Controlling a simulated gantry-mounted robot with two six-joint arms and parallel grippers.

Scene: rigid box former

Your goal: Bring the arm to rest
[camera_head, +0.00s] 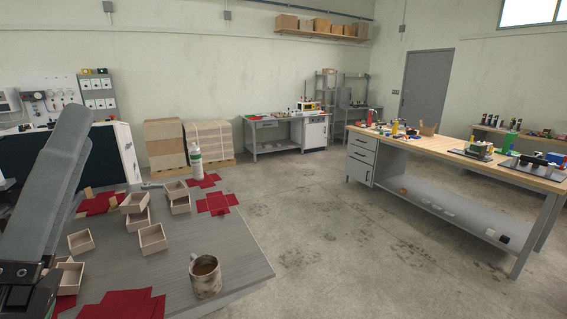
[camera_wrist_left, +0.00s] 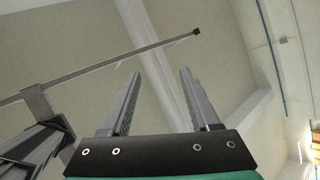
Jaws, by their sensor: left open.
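My left arm (camera_head: 50,185) rises steeply at the left edge of the head view, in front of the grey table (camera_head: 225,240). My left gripper (camera_wrist_left: 158,75) shows in the left wrist view with its two grey fingers spread apart and nothing between them. Behind the fingers are only a pale wall and ceiling with beams. My fingertips cannot be made out in the head view. My right arm and gripper are not in view.
Small open boxes (camera_head: 152,238), red flat sheets (camera_head: 217,203), a stained mug (camera_head: 205,277) and a white bottle (camera_head: 196,162) stand on the table. Bare floor separates it from a wooden-topped workbench (camera_head: 460,157). Part of the table is hidden behind my arm.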

